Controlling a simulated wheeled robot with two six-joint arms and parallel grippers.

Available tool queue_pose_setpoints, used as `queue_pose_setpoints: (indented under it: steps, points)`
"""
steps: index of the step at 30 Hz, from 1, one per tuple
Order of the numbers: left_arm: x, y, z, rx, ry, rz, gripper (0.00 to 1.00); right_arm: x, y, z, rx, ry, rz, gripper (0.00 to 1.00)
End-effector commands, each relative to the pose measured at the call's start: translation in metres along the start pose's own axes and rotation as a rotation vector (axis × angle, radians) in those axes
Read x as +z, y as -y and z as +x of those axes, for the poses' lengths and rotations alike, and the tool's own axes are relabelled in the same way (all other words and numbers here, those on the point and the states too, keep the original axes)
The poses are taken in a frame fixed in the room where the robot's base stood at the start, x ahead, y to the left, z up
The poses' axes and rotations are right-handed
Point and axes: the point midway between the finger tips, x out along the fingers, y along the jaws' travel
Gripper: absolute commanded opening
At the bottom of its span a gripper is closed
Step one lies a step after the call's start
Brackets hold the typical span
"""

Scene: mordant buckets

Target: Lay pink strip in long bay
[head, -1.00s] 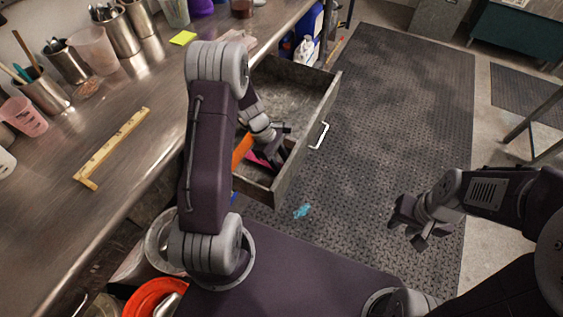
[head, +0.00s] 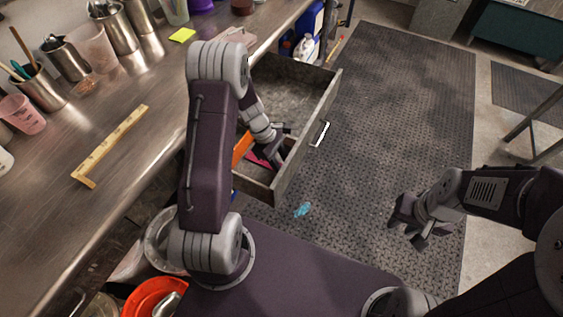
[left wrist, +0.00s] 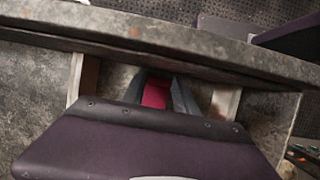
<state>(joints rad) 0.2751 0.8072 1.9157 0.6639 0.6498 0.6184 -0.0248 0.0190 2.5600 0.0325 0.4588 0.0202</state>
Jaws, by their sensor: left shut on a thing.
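The pink strip (head: 259,162) shows as a small patch low in the open grey drawer (head: 310,128), near its front end. My left gripper (head: 274,158) reaches down into the drawer and is shut on the strip. In the left wrist view the pink strip (left wrist: 156,93) shows between the two grey fingers, and my own wrist hides its lower part. Pale wooden dividers (left wrist: 225,102) stand on both sides of the fingers there. I cannot tell whether the strip touches the drawer floor. My right gripper (head: 415,225) is open and empty above the floor mat.
An orange piece (head: 242,148) stands in the drawer beside the strip. The steel counter (head: 130,180) to the left holds a yellow angled piece (head: 108,146), metal cups and a pink beaker (head: 22,113). A cyan scrap (head: 303,209) lies on the dark mat (head: 390,110), which is otherwise mostly clear.

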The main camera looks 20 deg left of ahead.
Motion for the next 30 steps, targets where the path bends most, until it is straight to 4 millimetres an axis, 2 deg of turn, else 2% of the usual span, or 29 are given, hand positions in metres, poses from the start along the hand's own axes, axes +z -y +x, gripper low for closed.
queue_pose_setpoints:
  steps: [3,4,6,14,17,24,30]
  points:
    - [-0.001,0.000,0.002,0.000,0.000,0.000,0.00,0.000,0.000,0.002,0.000,0.000,0.000,0.31]
    - [-0.001,0.000,0.002,0.000,0.000,0.000,0.43,0.000,0.000,0.001,0.000,0.000,0.000,0.31]
    - [-0.001,0.000,0.001,0.000,0.000,0.000,0.60,0.000,0.000,0.001,0.000,0.000,0.000,0.31]
    - [-0.001,0.000,0.001,0.000,0.000,0.000,0.60,0.000,0.000,0.001,0.000,0.000,0.000,0.31]
    - [0.000,-0.001,-0.005,0.003,-0.001,0.000,0.60,0.000,0.000,-0.002,0.000,0.000,0.000,0.31]
    - [0.000,-0.001,-0.058,0.005,-0.002,0.000,0.60,-0.002,0.000,-0.016,0.000,0.000,0.000,0.31]
    - [-0.001,-0.001,-0.086,0.002,-0.001,0.000,0.60,-0.002,0.000,-0.020,0.000,0.000,0.000,0.31]
